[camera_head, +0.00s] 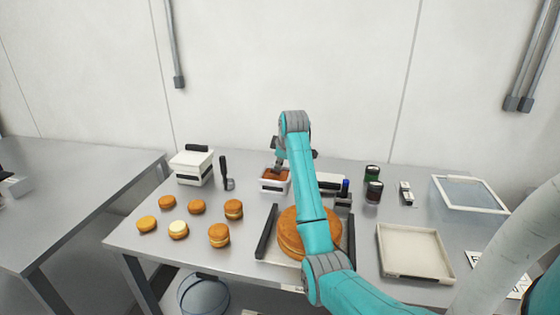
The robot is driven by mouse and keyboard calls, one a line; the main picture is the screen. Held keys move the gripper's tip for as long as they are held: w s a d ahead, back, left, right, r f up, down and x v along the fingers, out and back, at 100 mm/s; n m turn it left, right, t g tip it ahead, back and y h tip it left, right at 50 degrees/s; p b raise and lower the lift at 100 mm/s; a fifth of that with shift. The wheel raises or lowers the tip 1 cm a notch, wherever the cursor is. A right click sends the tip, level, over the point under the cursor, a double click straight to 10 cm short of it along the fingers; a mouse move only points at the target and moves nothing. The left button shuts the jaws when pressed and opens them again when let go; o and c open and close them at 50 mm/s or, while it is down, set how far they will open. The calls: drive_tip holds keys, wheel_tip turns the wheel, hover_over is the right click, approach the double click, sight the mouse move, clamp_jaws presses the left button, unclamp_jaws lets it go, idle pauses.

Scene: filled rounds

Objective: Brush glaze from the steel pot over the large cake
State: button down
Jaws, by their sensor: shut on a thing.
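The large cake (290,237), round and golden brown with a pale filling line, sits in the front middle of the table, partly hidden by my arm. My gripper (278,169) is behind it, over a white tub (274,187) with red-brown contents. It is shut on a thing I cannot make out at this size. A small grey metal holder (343,203) with a blue-topped thing (345,187) stands right of my arm. A black-handled tool (224,168) stands upright in a small grey cup (229,184) at left. I cannot tell which is the steel pot.
Several small round cakes (219,235) stand at the left front. A white box (192,168) stands behind them. Dark bars (266,232) flank the large cake. At right are dark jars (374,191), an empty cream tray (413,252) and a clear-topped frame (470,193).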

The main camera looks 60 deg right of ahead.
drive_tip(key=shift+r, duration=3.5)
